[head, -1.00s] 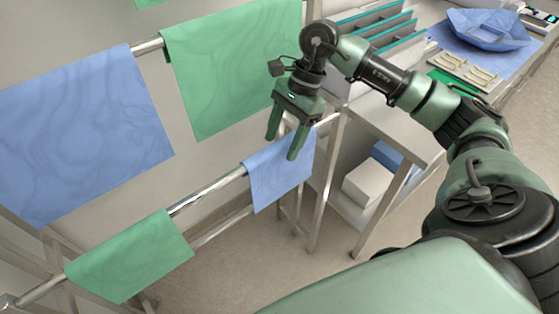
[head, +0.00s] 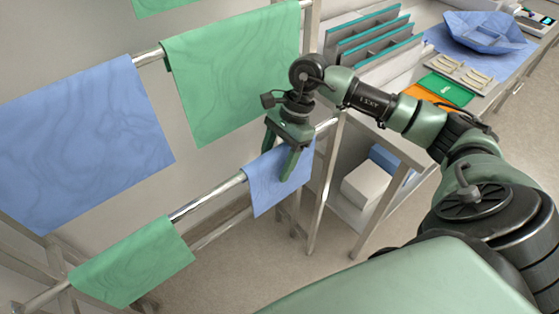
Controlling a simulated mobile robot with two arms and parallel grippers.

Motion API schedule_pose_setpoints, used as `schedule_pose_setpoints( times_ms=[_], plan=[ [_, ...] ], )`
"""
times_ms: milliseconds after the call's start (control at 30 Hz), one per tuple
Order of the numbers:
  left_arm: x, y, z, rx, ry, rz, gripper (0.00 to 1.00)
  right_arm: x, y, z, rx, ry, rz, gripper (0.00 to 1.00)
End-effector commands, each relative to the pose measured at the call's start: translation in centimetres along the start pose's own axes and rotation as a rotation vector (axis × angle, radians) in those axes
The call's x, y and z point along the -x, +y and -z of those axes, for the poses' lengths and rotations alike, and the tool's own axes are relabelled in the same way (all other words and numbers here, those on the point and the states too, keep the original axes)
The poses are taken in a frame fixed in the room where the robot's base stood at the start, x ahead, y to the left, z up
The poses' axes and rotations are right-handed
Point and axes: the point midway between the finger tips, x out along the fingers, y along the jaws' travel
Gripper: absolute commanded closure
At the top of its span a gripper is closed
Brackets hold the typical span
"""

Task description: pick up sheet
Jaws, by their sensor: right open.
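Several sheets hang over metal rails on the left. A small blue sheet (head: 268,188) hangs on the lower rail, near its right end. My right gripper (head: 279,165) is open and points down at this sheet's upper part, with its fingers overlapping it in the picture. I cannot tell whether they touch it. A small green sheet (head: 135,262) hangs further left on the same rail. A large blue sheet (head: 85,140) and a large green sheet (head: 225,75) hang on the upper rail. My left gripper is not in view.
The metal rail (head: 205,198) runs between the lower sheets. A steel table (head: 415,143) stands right of the rack, with boxes (head: 368,186) on its lower shelf. On top are a divided rack (head: 365,40), a blue wrapped tray (head: 485,30) and a green packet (head: 446,90).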

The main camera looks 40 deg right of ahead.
Motion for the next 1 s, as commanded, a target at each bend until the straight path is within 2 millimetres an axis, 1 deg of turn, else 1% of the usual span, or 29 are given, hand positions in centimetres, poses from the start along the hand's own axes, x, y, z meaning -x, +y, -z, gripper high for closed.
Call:
schedule_pose_setpoints(
  times_ms=[400,733,767,800,867,900,933,967,1000],
  plan=[
    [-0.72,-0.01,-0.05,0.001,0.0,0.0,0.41,-0.33,0.01,0.14,0.0,0.0,0.0,0.4],
    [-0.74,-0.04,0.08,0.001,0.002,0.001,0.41,-0.31,0.01,0.13,0.0,0.0,0.0,0.4],
    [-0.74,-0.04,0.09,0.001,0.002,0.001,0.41,-0.31,0.02,0.13,0.0,0.0,0.0,0.46],
    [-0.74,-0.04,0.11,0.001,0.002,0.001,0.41,-0.31,0.02,0.13,0.0,0.0,0.0,0.57],
    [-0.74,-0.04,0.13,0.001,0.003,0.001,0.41,-0.31,0.02,0.14,0.0,0.0,0.0,0.73],
    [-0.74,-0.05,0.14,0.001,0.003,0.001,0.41,-0.31,0.02,0.14,0.0,0.0,0.0,0.84],
    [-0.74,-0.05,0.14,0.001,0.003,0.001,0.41,-0.31,0.01,0.14,0.0,0.0,0.0,0.93],
    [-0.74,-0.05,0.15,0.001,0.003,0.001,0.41,-0.31,0.02,0.14,0.0,0.0,0.0,1.0],
    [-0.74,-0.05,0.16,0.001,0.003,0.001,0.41,-0.31,0.02,0.14,0.0,0.0,0.0,1.0]
  ],
)
